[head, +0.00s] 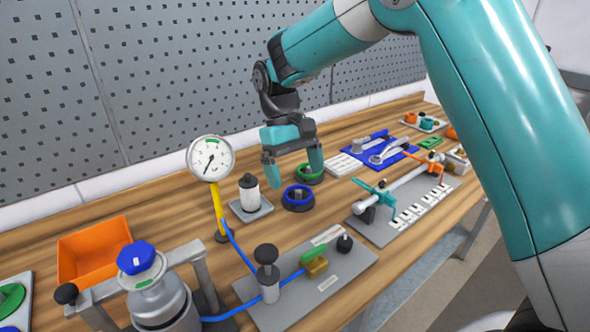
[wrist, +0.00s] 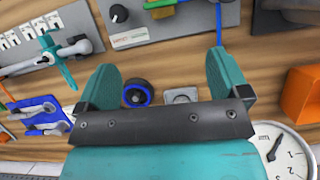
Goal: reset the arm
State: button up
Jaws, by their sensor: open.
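My teal arm reaches in from the right of the head view. My gripper (head: 292,172) is open and empty, held above the wooden bench with its fingers pointing down. The blue ring (wrist: 137,94) shows just beyond the gripper body there, apart from the fingers.
A pressure gauge (head: 210,158) on a yellow stem stands left of the gripper. A black-capped white cylinder (head: 249,195) is close by. An orange bin (head: 92,250), a metal drum (head: 160,302) and a grey valve plate (head: 335,277) fill the near left. A clamp board (head: 410,220) lies right.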

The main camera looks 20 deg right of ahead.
jog(key=s+a+r+n+t+y, duration=0.1)
jog(key=s+r+n+t+y, duration=0.1)
jog(key=s, duration=1)
jog(key=s+a+r+n+t+y, duration=0.1)
jog(key=s+r+n+t+y, duration=0.1)
jog(key=s, duration=1.1)
notch_tip(320, 180, up, 2)
jog(key=shift+s+a+r+y, duration=0.15)
jog(key=shift+a+r+y, duration=0.2)
jog(key=shift+y, duration=0.35)
jog(key=shift+f, duration=0.1)
